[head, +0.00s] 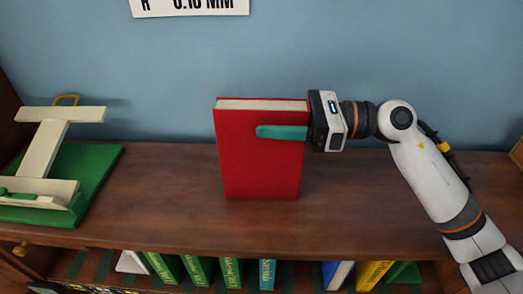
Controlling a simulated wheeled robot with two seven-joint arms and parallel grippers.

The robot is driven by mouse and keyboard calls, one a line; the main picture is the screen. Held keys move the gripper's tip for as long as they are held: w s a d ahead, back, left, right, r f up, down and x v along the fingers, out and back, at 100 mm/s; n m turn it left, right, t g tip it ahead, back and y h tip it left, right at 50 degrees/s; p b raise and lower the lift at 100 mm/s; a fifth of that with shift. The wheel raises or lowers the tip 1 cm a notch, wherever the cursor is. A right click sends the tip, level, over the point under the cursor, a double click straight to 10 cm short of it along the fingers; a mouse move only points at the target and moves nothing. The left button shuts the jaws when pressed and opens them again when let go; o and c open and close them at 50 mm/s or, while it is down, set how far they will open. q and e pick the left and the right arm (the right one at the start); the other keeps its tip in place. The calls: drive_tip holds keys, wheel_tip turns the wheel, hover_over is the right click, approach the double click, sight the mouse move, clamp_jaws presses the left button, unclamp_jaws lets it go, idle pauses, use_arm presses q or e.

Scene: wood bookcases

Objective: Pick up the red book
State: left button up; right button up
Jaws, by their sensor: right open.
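The red book (258,168) stands upright on the wooden shelf top, with its cover facing me and its pale page edge upward. My right gripper (282,132) comes in from the right at the book's upper right edge. One teal finger lies across the front of the cover. The other finger is hidden behind the book, so the jaws are open around it. I cannot tell whether either finger touches the book. My left gripper is not in view.
A green board with a cream letter-shaped piece (47,145) stands on the left. Several books, including a yellow one (372,275), stand on the shelf below. The wooden top (160,190) is clear on both sides of the red book. A blue wall (300,60) rises behind.

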clamp_jaws()
idle(1.2)
drive_tip(key=shift+w+r, duration=0.1)
drive_tip(key=shift+r, duration=0.05)
